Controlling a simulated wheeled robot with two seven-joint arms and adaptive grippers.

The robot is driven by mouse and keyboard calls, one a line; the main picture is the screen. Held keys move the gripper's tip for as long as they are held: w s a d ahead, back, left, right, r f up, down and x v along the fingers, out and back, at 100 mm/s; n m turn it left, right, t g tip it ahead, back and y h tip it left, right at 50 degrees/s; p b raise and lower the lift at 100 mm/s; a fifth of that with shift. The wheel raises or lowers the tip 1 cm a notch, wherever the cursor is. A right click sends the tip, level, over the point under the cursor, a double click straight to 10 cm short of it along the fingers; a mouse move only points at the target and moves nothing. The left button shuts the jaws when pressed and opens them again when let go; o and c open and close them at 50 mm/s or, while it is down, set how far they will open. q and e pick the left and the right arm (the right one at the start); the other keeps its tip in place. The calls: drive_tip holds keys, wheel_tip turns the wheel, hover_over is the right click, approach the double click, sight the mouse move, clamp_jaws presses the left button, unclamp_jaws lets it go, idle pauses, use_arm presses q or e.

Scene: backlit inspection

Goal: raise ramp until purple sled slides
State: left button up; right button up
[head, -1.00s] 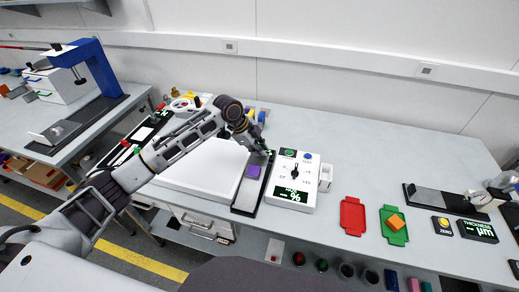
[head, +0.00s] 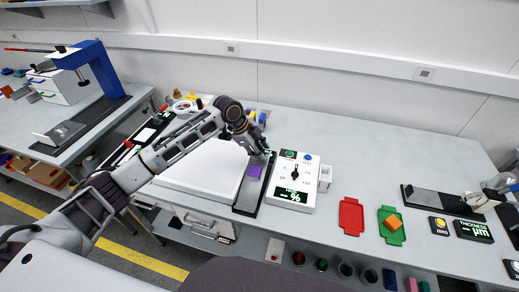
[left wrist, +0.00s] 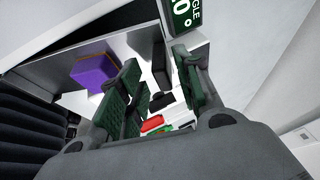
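The purple sled (head: 254,172) rests on the grey ramp (head: 247,193), a narrow dark-edged strip in the middle of the table. My left gripper (head: 263,152) is at the ramp's far end, beyond the sled. In the left wrist view, the green-padded fingers of this gripper (left wrist: 158,88) are apart, with a gap between them. A black upright piece (left wrist: 160,65) shows in that gap; I cannot tell whether either finger touches it. The purple sled (left wrist: 94,70) shows left of the fingers on the ramp. The angle display (left wrist: 183,14) is partly cut off. My right gripper is not in view.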

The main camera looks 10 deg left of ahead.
use_arm(q)
drive_tip(key=shift+a+r, duration=0.2)
drive_tip(key=shift+r, duration=0.25)
drive_tip(key=v, duration=1.1)
drive_tip(key=shift+s, duration=0.1)
idle(0.3)
